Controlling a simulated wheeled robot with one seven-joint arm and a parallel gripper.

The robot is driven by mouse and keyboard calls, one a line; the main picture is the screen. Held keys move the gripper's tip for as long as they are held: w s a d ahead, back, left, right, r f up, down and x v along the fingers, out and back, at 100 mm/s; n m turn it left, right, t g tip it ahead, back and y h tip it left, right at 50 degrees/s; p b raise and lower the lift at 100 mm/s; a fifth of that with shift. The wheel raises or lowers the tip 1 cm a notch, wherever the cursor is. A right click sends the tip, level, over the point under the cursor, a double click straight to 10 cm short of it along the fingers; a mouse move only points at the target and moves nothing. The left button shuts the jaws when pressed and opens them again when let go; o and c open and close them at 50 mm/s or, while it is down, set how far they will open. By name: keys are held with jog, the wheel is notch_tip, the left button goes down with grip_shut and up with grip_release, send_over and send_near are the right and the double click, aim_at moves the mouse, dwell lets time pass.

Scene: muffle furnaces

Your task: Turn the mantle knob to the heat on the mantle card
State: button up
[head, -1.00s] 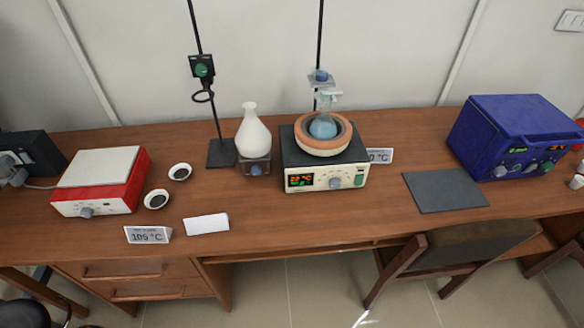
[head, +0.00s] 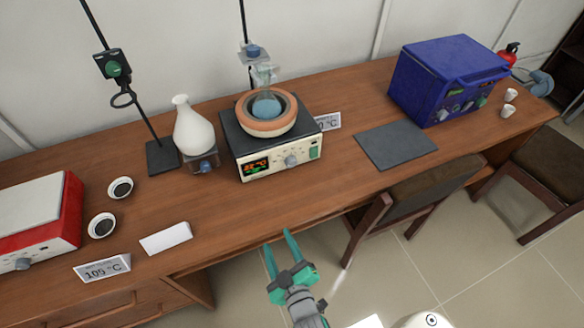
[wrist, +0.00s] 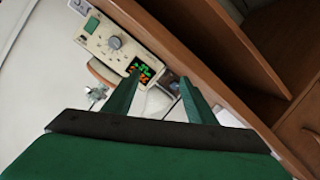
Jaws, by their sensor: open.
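The heating mantle (head: 275,160) stands on the wooden desk, a cream and black box with a lit display (head: 256,167). Its grey round knob (head: 291,160) is on the front face, right of the display; the knob also shows in the wrist view (wrist: 115,42). A flask (head: 266,104) sits in the mantle's orange-rimmed bowl. The mantle card (head: 327,122) stands behind the mantle's right side, partly hidden, with only "0 °C" legible. My gripper (head: 278,245) is open and empty in front of the desk, apart from the knob.
A second card (head: 103,268) reads 105 °C, beside a red and white hotplate (head: 40,215). A white flask (head: 193,128), a dark mat (head: 396,145) and a blue furnace (head: 448,80) are on the desk. A chair (head: 420,195) stands at its front edge, right of my gripper.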

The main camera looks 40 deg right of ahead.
aim_at(292, 164)
jog(key=w+d+r+h, duration=0.1)
jog(key=w+d, duration=0.2)
jog(key=d, duration=0.1)
jog(key=w+d+r+g, duration=0.1)
jog(key=w+d, duration=0.3)
jog(key=d, duration=0.1)
jog(key=w+d+r+h, duration=0.1)
jog(key=w+d+r, duration=0.1)
jog(key=d, duration=0.3)
jog(key=shift+w+g+h, duration=0.3)
jog(key=shift+w, duration=0.5)
jog(key=x, duration=1)
jog(key=shift+w+d+f, duration=0.1)
jog(key=shift+w+d, duration=0.05)
jog(key=shift+w, duration=0.1)
jog(key=c, duration=1)
